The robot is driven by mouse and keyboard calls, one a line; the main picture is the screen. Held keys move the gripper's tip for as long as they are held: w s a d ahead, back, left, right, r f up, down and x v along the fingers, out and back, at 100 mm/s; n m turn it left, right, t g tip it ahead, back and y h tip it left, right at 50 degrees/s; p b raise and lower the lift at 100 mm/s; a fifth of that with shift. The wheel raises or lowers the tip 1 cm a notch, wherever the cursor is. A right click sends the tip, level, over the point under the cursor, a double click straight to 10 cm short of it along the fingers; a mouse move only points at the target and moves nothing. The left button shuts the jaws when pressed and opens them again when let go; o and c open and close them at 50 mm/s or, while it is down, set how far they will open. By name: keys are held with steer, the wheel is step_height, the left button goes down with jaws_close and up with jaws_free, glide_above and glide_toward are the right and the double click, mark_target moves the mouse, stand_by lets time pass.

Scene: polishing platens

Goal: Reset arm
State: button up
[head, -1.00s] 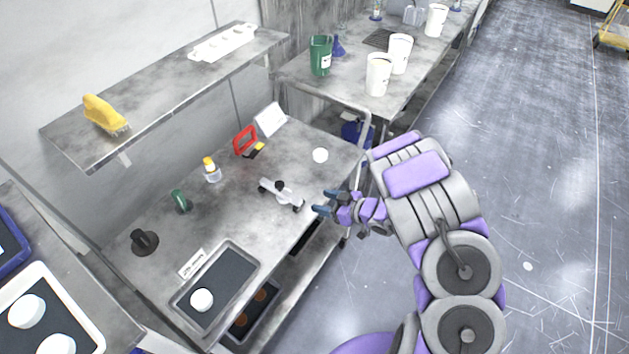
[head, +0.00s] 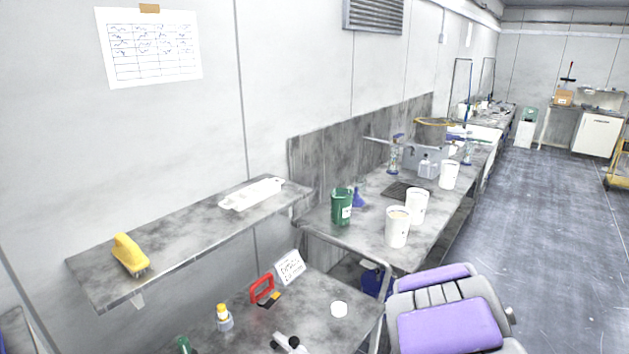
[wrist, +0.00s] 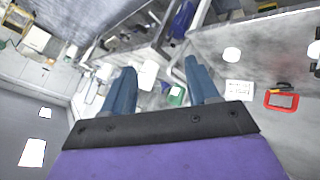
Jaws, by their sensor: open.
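My gripper (wrist: 160,92) shows in the wrist view with its two blue fingers wide apart and nothing between them. It is out of the head view, where only my purple and grey arm shows at the lower right. Behind the fingers, the wrist view shows the bench area tilted, with a white cup (wrist: 147,74) and a green cup (wrist: 177,95) farther off. No surface or object touches the fingers.
A shelf (head: 190,235) carries a yellow brush (head: 130,254). Open floor (head: 560,230) lies at right.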

steer(key=s+r+m+g+h, duration=0.2)
steer(key=s+r+m+g, duration=0.3)
steer(key=s, duration=0.8)
steer(key=s+a+r+g+y, duration=0.2)
steer(key=s+a, duration=0.5)
steer(key=s, duration=0.6)
steer(key=s+a+r+g+y, duration=0.2)
steer(key=s+a, duration=0.6)
steer(key=s, duration=0.5)
steer(key=shift+s+g+y, duration=0.15)
steer(key=shift+g+y, duration=0.35)
steer(key=shift+g, duration=0.2)
